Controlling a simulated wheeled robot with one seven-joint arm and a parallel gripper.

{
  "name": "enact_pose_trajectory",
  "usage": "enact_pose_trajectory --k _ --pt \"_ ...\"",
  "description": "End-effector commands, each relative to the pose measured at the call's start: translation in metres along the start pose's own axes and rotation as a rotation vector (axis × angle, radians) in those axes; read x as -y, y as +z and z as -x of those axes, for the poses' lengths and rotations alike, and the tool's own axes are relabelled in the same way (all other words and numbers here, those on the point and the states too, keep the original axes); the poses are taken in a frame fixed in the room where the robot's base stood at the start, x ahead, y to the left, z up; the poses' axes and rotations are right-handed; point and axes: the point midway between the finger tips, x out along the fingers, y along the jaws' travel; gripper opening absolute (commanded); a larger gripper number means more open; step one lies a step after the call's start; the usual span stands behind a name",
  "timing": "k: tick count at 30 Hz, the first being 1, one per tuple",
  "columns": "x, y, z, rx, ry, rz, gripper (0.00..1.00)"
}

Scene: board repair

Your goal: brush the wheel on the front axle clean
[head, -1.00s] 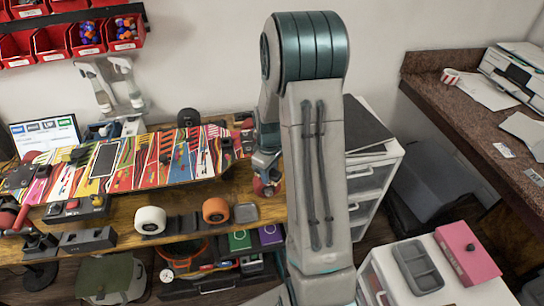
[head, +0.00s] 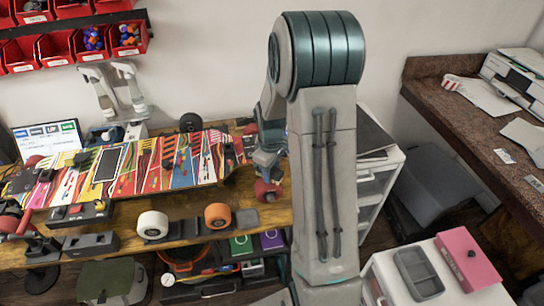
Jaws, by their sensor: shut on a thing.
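A skateboard (head: 130,170) with a colourful striped deck lies on the wooden workbench. Red wheels show at its ends: one (head: 267,190) at the near right corner, one (head: 250,129) at the far right corner, and one (head: 10,222) at the near left. I cannot tell from here which end is the front axle. My gripper (head: 267,163) is just above the near right wheel, close to it, and partly hidden by my arm. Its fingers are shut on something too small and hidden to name. I cannot tell whether it touches the wheel. Dirt on the wheels does not show clearly.
Red bins (head: 70,45) hang on the wall. A white drawer unit (head: 376,175) stands right of the bench. A pink box (head: 467,258) lies at lower right.

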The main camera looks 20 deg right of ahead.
Motion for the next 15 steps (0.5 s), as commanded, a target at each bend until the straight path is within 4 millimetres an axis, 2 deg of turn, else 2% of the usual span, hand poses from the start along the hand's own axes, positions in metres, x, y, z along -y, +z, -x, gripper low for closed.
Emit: enact_pose_trajectory --k 3,15 --pt "0.0 -0.001 0.015 -0.002 0.002 0.002 0.07" --pt "0.002 -0.003 0.047 -0.002 0.002 0.007 0.07"
